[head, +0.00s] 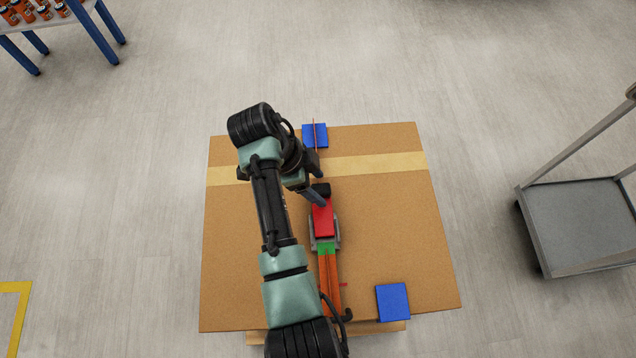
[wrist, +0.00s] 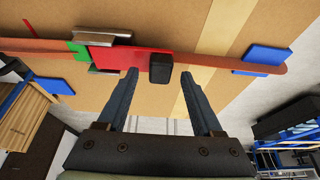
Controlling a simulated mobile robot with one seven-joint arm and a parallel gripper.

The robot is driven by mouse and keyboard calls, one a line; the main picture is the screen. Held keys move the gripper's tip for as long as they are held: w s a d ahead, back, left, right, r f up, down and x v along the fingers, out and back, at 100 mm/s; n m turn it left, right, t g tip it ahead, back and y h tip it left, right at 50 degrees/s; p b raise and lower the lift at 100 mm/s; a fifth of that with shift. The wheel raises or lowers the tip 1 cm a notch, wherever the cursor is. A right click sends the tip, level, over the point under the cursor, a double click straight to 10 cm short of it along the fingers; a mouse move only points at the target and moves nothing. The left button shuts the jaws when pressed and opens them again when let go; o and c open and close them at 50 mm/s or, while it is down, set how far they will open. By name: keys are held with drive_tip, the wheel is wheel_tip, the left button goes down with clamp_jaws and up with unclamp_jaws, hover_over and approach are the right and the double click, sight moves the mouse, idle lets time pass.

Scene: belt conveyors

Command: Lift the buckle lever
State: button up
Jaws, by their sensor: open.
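The buckle lever is a red plate (head: 323,221) with a black tip (head: 320,189), set in a grey metal buckle frame (head: 337,241) on a large cardboard box (head: 245,270). In the wrist view the red lever (wrist: 130,61) lies flat-looking along the strap, with the black tip (wrist: 160,68) at its end. My gripper (wrist: 159,77) is open, one finger on each side of the black tip in that view. Contact and height above the lever cannot be told. In the head view my arm partly covers my gripper (head: 319,186).
An orange-brown strap (head: 330,282) runs along the box, with a green piece (head: 327,248) by the buckle. Blue pads lie at the far edge (head: 310,130) and near edge (head: 392,302). A grey cart (head: 580,225) stands right; a blue-legged table (head: 90,25) stands upper left.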

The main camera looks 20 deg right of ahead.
drive_tip(key=shift+d+f, duration=0.15)
drive_tip(key=shift+f, duration=0.25)
clamp_jaws()
idle(1.3)
